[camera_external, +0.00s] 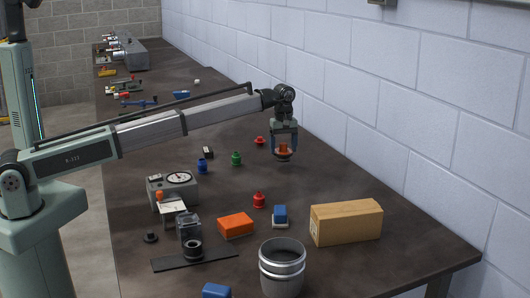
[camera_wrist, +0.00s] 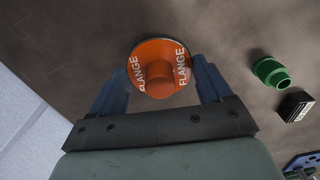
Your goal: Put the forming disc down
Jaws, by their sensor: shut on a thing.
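The forming disc (camera_wrist: 159,84) is orange and round, with a raised hub and the word FLANGE printed on it. In the wrist view it sits between the two blue fingers of my gripper (camera_wrist: 158,88), which is shut on it. In the outside view my gripper (camera_external: 284,147) points down and the orange disc (camera_external: 284,149) shows at its fingertips, near the wall side of the table (camera_external: 330,205). A dark part shows just below the disc. I cannot tell whether the disc touches the table.
Near my gripper are a red knobbed piece (camera_external: 259,140), a green piece (camera_external: 236,158) and a blue piece (camera_external: 202,166). A gauge box (camera_external: 180,188), an orange box (camera_external: 235,225), a cardboard box (camera_external: 346,222) and a metal bin (camera_external: 282,268) stand nearer the front.

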